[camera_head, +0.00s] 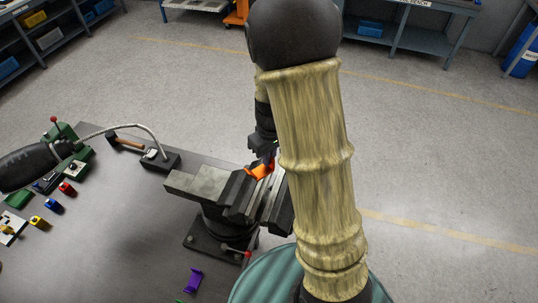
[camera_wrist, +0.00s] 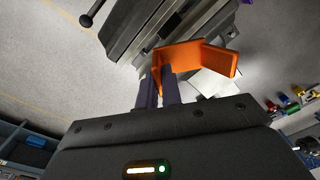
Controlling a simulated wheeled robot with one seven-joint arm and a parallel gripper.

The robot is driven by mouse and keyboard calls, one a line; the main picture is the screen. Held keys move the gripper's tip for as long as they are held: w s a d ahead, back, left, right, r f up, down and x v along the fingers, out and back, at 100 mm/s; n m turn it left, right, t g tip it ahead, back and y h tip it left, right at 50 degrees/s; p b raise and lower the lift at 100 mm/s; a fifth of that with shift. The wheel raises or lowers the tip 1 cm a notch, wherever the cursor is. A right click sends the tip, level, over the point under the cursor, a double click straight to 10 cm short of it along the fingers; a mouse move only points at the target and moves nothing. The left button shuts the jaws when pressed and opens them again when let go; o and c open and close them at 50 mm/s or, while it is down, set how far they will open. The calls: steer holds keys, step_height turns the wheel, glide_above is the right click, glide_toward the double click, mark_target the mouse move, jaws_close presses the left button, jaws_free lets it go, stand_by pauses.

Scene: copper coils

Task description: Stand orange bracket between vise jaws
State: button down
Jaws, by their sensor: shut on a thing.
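The orange bracket (camera_head: 261,172) is at the top of the grey vise (camera_head: 200,183) in the head view, over the jaw area. In the wrist view the bracket (camera_wrist: 197,50) shows as an angled piece with a bent flange towards the right. My gripper (camera_head: 264,158) is shut on the bracket, and its dark fingers (camera_wrist: 160,88) pinch its near edge. The vise jaws (camera_wrist: 165,30) lie just beyond the bracket in the wrist view. My arm hides part of the vise's right side, and I cannot tell whether the bracket touches the jaws.
A purple bracket (camera_head: 193,280) lies on the dark table in front of the vise. A hammer (camera_head: 126,142) and a black box with a flexible hose (camera_head: 160,160) stand behind left. Several small coloured parts lie at the far left. The table's front middle is mostly clear.

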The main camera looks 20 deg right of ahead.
mark_target(270, 168)
steer(key=shift+s+f+b, duration=0.15)
steer(key=shift+f+b, duration=0.4)
steer(key=shift+f, duration=0.3)
steer(key=shift+f+b, duration=1.45)
steer(key=shift+f, duration=0.4)
steer(key=shift+s+d+n+b, duration=0.2)
steer(key=shift+n+b, duration=0.35)
steer(key=shift+n, duration=0.35)
steer(key=shift+s+d+n+b, duration=0.1)
steer(key=shift+d+n+b, duration=0.1)
steer(key=shift+n+b, duration=0.55)
steer(key=shift+d+n, duration=0.1)
steer(key=shift+n, duration=0.55)
steer(key=shift+s+d+n+b, duration=0.2)
steer(key=shift+n+b, duration=0.15)
steer(key=shift+n, duration=0.55)
steer(key=shift+w+a, duration=0.55)
steer(key=shift+a, duration=0.1)
steer(key=shift+f+b, duration=0.85)
steer(key=shift+f, duration=0.65)
